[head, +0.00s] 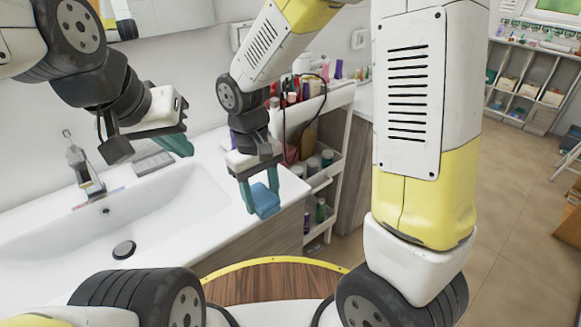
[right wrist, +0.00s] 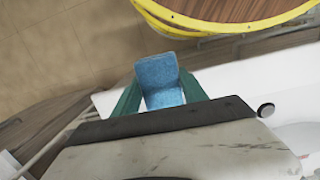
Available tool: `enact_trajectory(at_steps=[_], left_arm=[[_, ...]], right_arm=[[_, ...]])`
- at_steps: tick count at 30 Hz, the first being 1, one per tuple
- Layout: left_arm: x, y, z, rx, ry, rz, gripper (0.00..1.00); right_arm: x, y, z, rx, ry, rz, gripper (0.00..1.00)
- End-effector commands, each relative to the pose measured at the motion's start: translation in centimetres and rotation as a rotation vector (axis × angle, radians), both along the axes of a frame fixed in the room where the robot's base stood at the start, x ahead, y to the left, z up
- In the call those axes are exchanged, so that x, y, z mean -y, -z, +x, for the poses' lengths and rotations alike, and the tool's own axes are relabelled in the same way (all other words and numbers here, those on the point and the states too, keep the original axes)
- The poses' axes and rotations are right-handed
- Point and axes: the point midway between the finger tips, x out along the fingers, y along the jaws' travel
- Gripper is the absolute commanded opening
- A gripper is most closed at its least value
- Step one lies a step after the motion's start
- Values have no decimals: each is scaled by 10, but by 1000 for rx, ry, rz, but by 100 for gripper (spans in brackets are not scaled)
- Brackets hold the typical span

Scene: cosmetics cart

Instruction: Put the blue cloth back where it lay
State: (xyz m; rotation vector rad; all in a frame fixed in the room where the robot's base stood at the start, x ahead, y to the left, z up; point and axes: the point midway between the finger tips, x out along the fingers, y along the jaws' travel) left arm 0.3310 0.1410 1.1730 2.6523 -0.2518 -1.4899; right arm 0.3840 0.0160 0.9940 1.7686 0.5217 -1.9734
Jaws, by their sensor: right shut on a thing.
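The blue cloth (head: 265,200) is a small folded block between the green fingers of my right gripper (head: 260,197). In the right wrist view the cloth (right wrist: 158,80) sits between both fingers of the right gripper (right wrist: 160,98), which is shut on it. In the head view the cloth is at the right front corner of the white sink counter; whether it touches the counter I cannot tell. My left gripper (head: 180,143) is over the back of the sink, with green fingers pointing right; its gap is not clearly visible.
The white sink basin (head: 110,215) with a faucet (head: 84,172) is left of the cloth. A white cart (head: 338,150) with several bottles stands just right of the counter. A grey object (head: 153,163) lies at the sink's back. Floor (head: 510,190) is open at right.

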Motion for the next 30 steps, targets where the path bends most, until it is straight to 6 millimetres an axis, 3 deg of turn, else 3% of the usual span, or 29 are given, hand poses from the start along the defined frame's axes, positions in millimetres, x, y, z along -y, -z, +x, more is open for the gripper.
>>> enact_trajectory(at_steps=[2,5,8,21,30], left_arm=[[0,0,0,0,0,0,0],[0,0,0,0,0,0,0],[0,0,0,0,0,0,0],[0,0,0,0,0,0,0],[0,0,0,0,0,0,0]], right_arm=[[-1,6,-12,-11,-28,1,18],[-1,10,-13,-17,-43,3,18],[1,12,4,-17,-42,4,18],[15,23,114,-17,-41,4,18],[19,25,139,-17,-41,3,18]])
